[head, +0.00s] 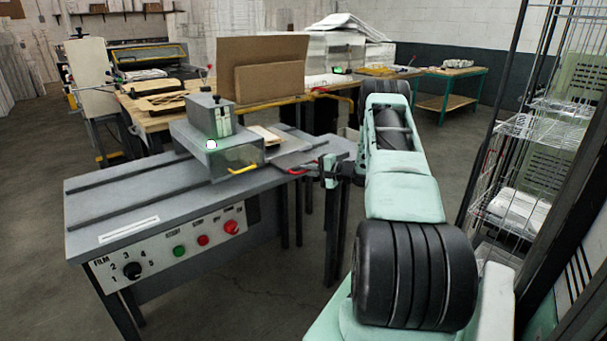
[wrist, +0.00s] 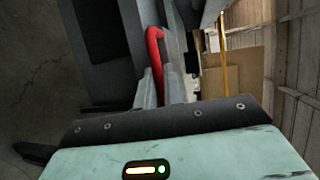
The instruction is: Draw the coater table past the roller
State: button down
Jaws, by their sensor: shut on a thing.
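The coater is a grey bench (head: 150,205) with two dark rails and a control panel. Its roller housing (head: 221,152) stands across the rails, with a smaller grey box (head: 210,114) on top and a yellow handle (head: 243,169) on its front; the roller itself is hidden. The coater table, a flat grey plate (head: 287,159), shows to the right of the housing. My gripper (head: 328,170) is at its right end, shut on the red handle (head: 298,171). In the wrist view the red handle (wrist: 154,50) runs between my fingers (wrist: 160,88).
Knob and buttons (head: 179,251) line the bench front. Behind stands a wooden table (head: 150,123) with cardboard (head: 262,70). A wire rack (head: 540,130) stands close on my right. A green-legged table (head: 450,73) is at the back. Floor is clear in front of the bench.

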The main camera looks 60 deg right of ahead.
jog(key=shift+s+d, duration=0.1)
jog(key=c, duration=1.5)
grip_release()
jog(key=b+v, duration=0.2)
jog(key=v, duration=1.5)
jog(key=shift+s, duration=0.15)
